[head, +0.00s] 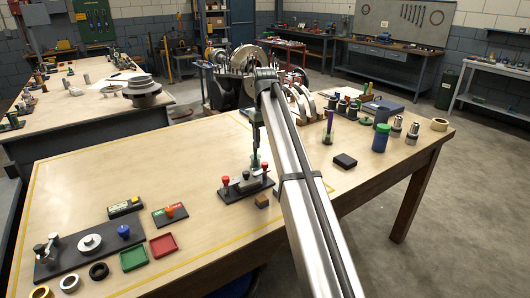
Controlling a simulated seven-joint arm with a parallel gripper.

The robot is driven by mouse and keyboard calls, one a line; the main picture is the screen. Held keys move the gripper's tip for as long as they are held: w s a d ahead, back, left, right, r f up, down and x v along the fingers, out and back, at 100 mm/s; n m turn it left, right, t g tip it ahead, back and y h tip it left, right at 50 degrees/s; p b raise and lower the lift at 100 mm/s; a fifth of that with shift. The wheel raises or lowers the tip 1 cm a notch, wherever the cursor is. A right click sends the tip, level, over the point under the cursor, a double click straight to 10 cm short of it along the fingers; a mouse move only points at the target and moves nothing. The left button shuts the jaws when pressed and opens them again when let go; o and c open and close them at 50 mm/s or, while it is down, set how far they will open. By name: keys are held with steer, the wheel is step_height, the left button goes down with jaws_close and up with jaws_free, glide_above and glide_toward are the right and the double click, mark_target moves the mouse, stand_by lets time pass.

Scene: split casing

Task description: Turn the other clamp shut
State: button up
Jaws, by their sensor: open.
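My gripper (256,163) points down over the fixture, close to the right clamp and open. Whether it touches that clamp cannot be told. My silver arm hides the area to the right.
A small brown block (262,201) lies just in front of the fixture. A black box (345,161) and a blue jar (380,138) stand to the right. A green tray (134,258), a red tray (163,247) and a dark plate with parts are at front left. The table's left middle is clear.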

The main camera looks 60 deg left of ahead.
steer(key=shift+r, duration=2.45)
steer(key=shift+d+f, duration=0.1)
steer(key=w+d+f+m+h, duration=0.1)
steer(key=w+d+f, duration=0.3)
steer(key=d+f, duration=1.4)
steer(key=w+d+f+g+h, duration=0.1)
steer(key=w+d+f, duration=0.2)
steer(key=d+f, duration=1.45)
steer(key=w+d+f+m+h, duration=0.1)
steer(key=w+d+f, duration=0.3)
steer(key=d+f, duration=1.4)
steer(key=s+d+f+m+g, duration=0.25)
steer(key=s+d+f, duration=0.25)
steer(key=d, duration=0.6)
steer(key=s+d+f+m+g, duration=0.1)
steer(key=s+d+f+m, duration=0.35)
steer(key=d, duration=0.75)
steer(key=s+d+f+m+g+y, duration=0.1)
steer(key=s+d+f+m, duration=0.2)
steer(key=s+d, duration=0.3)
steer(key=s+d+f+m+g+y, duration=0.1)
steer(key=s+d+f+m, duration=0.3)
steer(key=s, duration=1)
steer(key=d+y, duration=0.1)
steer(key=d, duration=0.1)
steer(key=shift+s+d+f, duration=0.15)
steer(key=shift+d+f, duration=0.25)
